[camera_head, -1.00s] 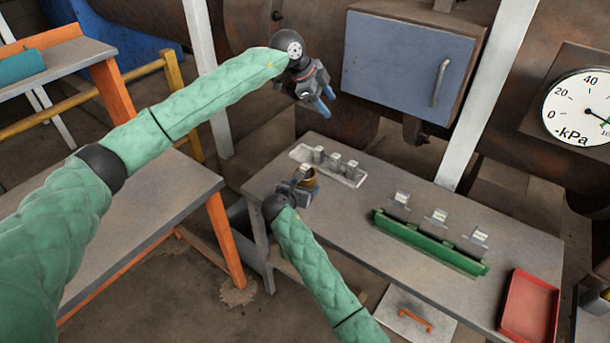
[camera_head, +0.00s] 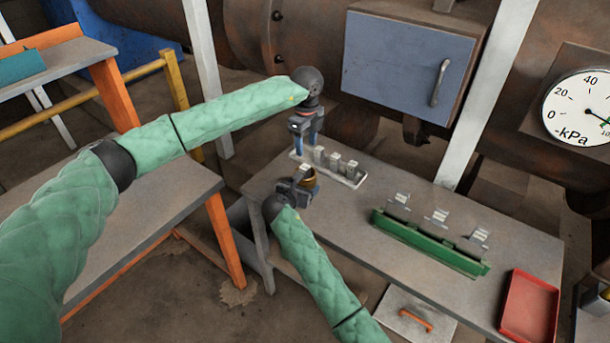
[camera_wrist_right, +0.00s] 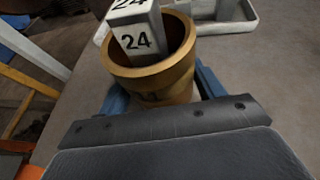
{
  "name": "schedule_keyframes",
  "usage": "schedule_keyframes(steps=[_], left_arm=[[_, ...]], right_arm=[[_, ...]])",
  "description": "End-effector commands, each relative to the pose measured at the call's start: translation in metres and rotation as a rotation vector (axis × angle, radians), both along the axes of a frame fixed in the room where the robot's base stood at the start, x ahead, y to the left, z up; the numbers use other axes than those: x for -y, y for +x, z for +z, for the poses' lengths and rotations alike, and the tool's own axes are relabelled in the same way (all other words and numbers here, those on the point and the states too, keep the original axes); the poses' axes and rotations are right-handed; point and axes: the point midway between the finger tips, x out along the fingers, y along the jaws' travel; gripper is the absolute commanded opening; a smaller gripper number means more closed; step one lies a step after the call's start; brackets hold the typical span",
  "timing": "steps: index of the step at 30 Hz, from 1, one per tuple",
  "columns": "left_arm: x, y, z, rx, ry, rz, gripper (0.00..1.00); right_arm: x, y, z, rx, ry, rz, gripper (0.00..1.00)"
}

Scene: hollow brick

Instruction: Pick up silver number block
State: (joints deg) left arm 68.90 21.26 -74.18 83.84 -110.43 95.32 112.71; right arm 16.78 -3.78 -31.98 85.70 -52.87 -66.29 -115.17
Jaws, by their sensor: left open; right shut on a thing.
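A silver number block (camera_wrist_right: 138,38) marked 24 sits in the open top of a brass cup (camera_wrist_right: 150,85) in the right wrist view, its lower end inside the rim. My right gripper (camera_wrist_right: 160,92) is shut on the cup, one blue finger on each side. In the head view the cup (camera_head: 308,183) is at the table's left end. My left gripper (camera_head: 306,148) is open and empty, fingers pointing down, near the left end of a pale tray (camera_head: 354,182). Several silver blocks (camera_head: 335,161) stand in that tray; their numbers are too small to read.
A green rack (camera_head: 430,244) with silver number plates (camera_head: 438,217) lies across the grey table (camera_head: 345,215). A red tray (camera_head: 529,306) is at the right front. The table between the pale tray and rack is clear. A blue-grey cabinet (camera_head: 405,65) hangs behind.

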Motion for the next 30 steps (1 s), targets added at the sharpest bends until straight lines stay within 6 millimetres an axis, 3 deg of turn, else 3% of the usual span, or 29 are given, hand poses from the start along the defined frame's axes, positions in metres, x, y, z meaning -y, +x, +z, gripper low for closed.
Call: schedule_keyframes(steps=[6,14,22,30], left_arm=[[0.000,0.000,-0.035,-0.001,0.001,0.001,0.51],[-0.001,0.000,-0.051,-0.001,0.000,0.001,0.51],[-0.003,0.002,-0.086,-0.001,0.000,0.001,0.51],[-0.004,0.002,-0.095,0.000,0.000,0.001,0.51]], right_arm=[[0.000,0.000,0.000,0.000,0.000,0.000,0.30],[0.000,0.000,0.000,0.000,0.000,0.000,0.30],[0.000,0.000,0.000,0.000,0.000,0.000,0.30],[0.000,0.000,0.000,0.000,-0.001,0.000,0.30]])
